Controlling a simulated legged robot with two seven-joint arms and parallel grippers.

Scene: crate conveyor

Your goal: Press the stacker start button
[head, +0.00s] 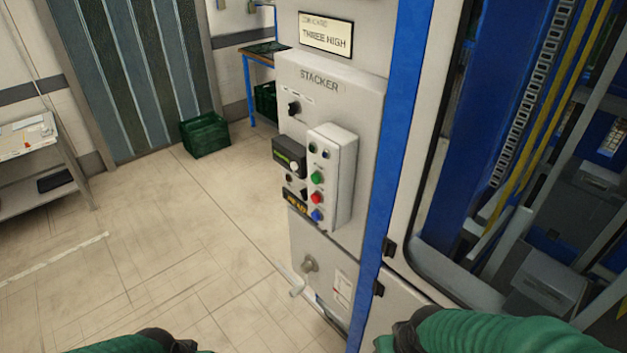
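The stacker control panel (350,100) is a light grey cabinet face on the right of the walkway, with the word STACKER near its top. A raised button box (343,185) on it carries a green button (317,177), a red button (317,197) below it and a blue button (317,215) at the bottom. Small dark controls sit at the box's top. The button labels are too small to read. Parts of my green arms show at the bottom edge, both apart from the panel. My gripper fingers are not in view.
A sign (326,36) above reads THREE HIGH. A rotary switch (293,107) and a small display unit (288,158) sit beside the box. A handle (308,264) sticks out below. Blue machine framing fills the right. A green crate (205,134) stands on the clear floor behind.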

